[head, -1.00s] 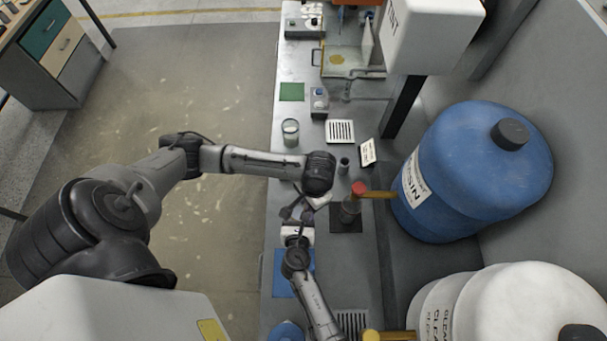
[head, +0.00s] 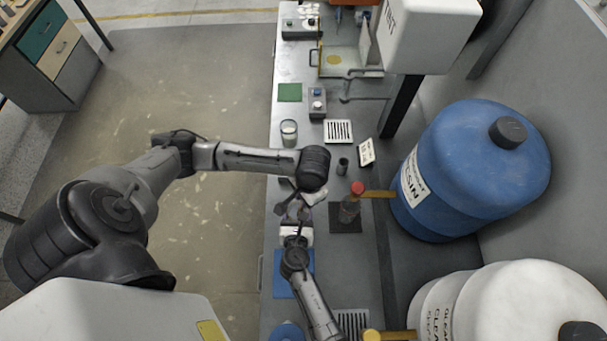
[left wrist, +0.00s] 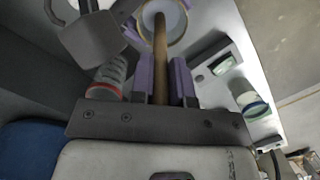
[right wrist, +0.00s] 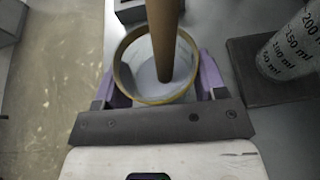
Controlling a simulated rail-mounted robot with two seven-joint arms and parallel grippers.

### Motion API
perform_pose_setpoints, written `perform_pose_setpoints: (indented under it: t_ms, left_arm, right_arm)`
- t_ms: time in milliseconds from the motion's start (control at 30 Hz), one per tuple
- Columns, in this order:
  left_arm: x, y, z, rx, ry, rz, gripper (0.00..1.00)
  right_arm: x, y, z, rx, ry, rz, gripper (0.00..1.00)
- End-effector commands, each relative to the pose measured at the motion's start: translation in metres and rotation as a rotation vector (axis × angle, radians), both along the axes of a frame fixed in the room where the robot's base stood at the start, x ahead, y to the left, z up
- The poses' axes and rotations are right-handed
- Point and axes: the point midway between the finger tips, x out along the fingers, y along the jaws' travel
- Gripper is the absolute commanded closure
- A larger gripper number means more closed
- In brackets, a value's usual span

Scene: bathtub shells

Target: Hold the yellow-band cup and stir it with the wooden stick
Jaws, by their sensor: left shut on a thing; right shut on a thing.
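The yellow-band cup (right wrist: 124,68) is between the purple fingers of my right gripper (right wrist: 157,88), which is shut on it. Pale grey contents show inside the cup. The wooden stick (right wrist: 164,35) comes down through the cup's open mouth, and its lower end is inside, at the contents. My left gripper (left wrist: 161,82) is shut on the wooden stick (left wrist: 160,50); the cup's rim (left wrist: 181,40) shows beyond it in the left wrist view. In the head view both grippers meet above the bench, and the cup is mostly hidden by them.
A graduated beaker (right wrist: 290,48) stands on a dark pad close to the right of the cup. Large drums (head: 470,170) stand at the right.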

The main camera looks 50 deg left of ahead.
Motion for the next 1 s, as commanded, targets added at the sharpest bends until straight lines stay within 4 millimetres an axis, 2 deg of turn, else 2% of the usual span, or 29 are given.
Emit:
perform_pose_setpoints:
  t_ms: [1000]
  left_arm:
    - [0.012, -0.001, 0.078, 0.001, -0.003, -0.001, 1.00]
  right_arm:
    - [0.000, 0.000, 0.000, 0.001, -0.001, 0.000, 0.54]
